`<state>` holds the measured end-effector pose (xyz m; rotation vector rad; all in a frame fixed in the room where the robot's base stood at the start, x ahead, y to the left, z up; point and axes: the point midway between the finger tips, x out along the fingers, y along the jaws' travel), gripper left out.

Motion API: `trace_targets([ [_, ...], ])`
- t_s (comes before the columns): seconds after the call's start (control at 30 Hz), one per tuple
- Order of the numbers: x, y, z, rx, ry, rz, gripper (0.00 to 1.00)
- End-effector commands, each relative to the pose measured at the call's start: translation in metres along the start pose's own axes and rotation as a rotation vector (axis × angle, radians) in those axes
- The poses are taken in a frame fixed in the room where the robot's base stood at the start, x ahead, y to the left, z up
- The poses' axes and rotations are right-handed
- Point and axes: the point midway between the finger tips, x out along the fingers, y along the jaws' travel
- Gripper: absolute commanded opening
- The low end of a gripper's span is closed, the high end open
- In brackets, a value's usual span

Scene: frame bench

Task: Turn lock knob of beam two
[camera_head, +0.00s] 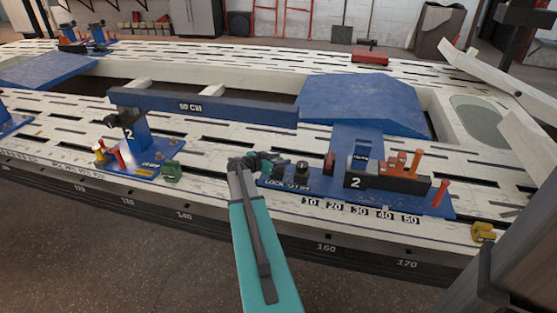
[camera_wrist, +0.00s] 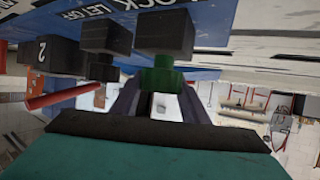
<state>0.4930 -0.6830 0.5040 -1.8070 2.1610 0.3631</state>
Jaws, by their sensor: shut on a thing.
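The blue base plate of beam two (camera_head: 350,188) lies on the white bench at the right. It carries a black block (camera_head: 362,181) marked 2 and a "LOCK LET OFF" label. My gripper (camera_head: 262,163) reaches the plate's left end. In the wrist view my gripper (camera_wrist: 157,98) has its fingers shut on the lock knob, a green stem (camera_wrist: 155,76) under a dark square block (camera_wrist: 165,32). A second dark knob (camera_head: 302,170) stands just right of it; it also shows in the wrist view (camera_wrist: 105,36). The head view largely hides the gripped knob.
A blue ramp (camera_head: 362,104) lies behind.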

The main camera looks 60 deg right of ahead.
Motion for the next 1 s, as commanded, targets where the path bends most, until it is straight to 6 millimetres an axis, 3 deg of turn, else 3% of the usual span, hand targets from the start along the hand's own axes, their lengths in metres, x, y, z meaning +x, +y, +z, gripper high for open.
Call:
trace_targets([
  [0.23,-0.016,-0.007,0.006,-0.009,0.002,-0.037,0.18],
  [1.0,-0.017,-0.005,0.007,-0.139,-0.002,-0.347,0.18],
])
